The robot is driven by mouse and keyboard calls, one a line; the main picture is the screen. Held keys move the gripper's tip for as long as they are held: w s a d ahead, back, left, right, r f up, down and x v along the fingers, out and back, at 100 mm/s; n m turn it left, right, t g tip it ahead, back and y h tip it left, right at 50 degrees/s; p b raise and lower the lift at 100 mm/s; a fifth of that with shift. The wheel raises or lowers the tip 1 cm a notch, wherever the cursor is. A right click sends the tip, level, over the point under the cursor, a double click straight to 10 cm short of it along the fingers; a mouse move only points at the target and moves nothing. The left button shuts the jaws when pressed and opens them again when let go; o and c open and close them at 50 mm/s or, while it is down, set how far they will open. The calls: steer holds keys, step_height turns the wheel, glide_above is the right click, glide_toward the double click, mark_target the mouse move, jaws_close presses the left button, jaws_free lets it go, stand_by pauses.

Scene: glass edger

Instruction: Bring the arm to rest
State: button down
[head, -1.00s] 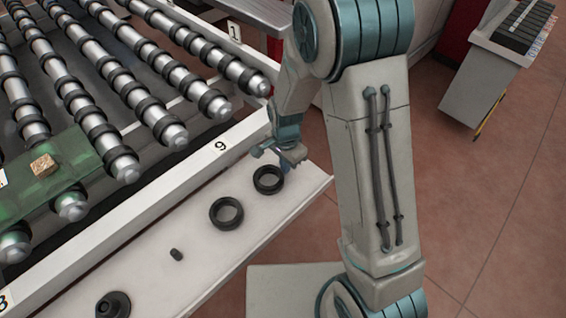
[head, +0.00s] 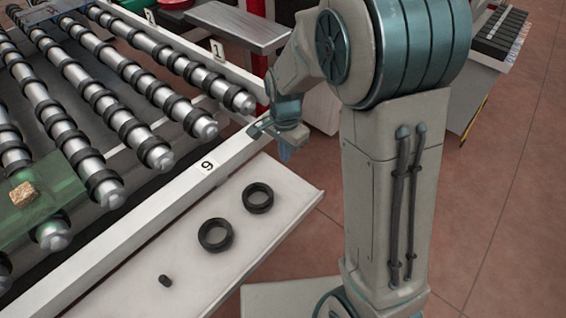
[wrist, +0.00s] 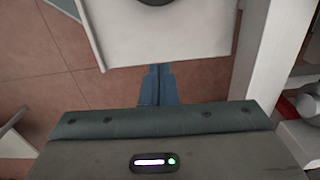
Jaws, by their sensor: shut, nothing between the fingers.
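My gripper (head: 285,150) hangs above the far end of the white shelf (head: 296,192), beside the roller table's white rail. In the wrist view its two blue fingers (wrist: 158,88) are together with nothing between them. The fingertips point down near the shelf's edge and appear clear of it. The arm is bent, with the forearm folded down from a raised elbow on the right of the head view.
Two black rings (head: 258,198) (head: 215,235) and a small black plug (head: 165,281) lie on the shelf. The roller table (head: 90,120) carries a green glass sheet (head: 62,185) with a tan block (head: 24,194). A grey bench (head: 232,28) stands behind.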

steer(key=s+d+r+n+t, duration=0.1)
steer(key=s+d+r+n, duration=0.3)
steer(key=s, duration=0.4)
steer(key=s+d+r+n+t, duration=0.2)
steer(key=s+d+r+n, duration=0.3)
steer(key=s+r, duration=0.3)
steer(key=shift+s+d+n, duration=0.25)
steer(key=shift+s+n, duration=0.15)
steer(key=shift+s, duration=0.2)
